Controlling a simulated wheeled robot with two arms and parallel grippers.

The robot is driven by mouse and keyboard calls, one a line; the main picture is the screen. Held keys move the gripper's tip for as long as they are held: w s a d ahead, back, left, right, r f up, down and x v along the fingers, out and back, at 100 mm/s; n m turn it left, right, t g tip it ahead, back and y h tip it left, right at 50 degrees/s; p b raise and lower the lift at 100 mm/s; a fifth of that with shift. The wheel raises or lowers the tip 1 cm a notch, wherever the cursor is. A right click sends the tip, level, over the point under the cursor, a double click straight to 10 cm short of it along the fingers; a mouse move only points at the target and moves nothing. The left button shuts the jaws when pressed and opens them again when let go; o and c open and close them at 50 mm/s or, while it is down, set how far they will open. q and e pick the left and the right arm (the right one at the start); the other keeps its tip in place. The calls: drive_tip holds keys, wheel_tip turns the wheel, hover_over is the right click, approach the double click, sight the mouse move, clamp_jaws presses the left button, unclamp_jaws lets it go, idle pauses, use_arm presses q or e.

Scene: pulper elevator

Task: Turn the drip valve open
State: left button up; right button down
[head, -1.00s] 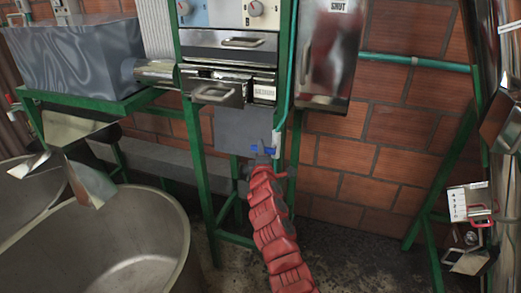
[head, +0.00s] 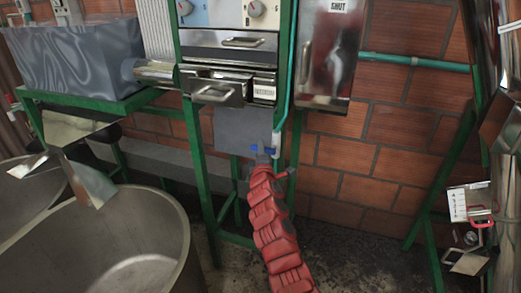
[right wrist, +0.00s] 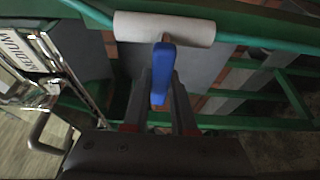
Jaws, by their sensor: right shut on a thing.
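The drip valve has a blue lever handle (right wrist: 163,72) on a short pale pipe (right wrist: 165,28) in the right wrist view. The handle hangs down from the pipe, between the two dark fingers of my right gripper (right wrist: 161,100), which is shut on it. In the head view the blue handle (head: 268,151) is small and partly hidden by my right gripper (head: 262,157), at the lower end of a green pipe. My left gripper is not in view.
A green-framed machine with metal drawers (head: 215,90) stands above and behind the valve. A steel box (head: 328,50) hangs to the right. A large round metal vat (head: 185,240) is at lower left. A brick wall (head: 400,125) lies behind.

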idle(0.3)
drive_tip(key=shift+p, duration=0.7)
drive_tip(key=n+p, duration=0.1)
drive_tip(key=p, duration=0.2)
drive_tip(key=f+n+g+p, duration=0.1)
drive_tip(key=n+p, duration=0.1)
drive_tip(key=p, duration=0.2)
drive_tip(key=shift+d+n+g+h, duration=0.1)
drive_tip(key=shift+n+g+h, duration=0.2)
drive_tip(key=shift+h, duration=0.1)
drive_tip(key=shift+s+d+f+n+g+h+p, duration=0.15)
drive_tip(key=shift+f+n+g+h+p, duration=0.2)
drive_tip(key=shift+n+p, duration=0.6)
drive_tip(key=shift+d+f+p, duration=0.1)
drive_tip(key=shift+f+p, duration=0.2)
drive_tip(key=shift+p, duration=0.05)
drive_tip(key=c, duration=0.7)
unclamp_jaws()
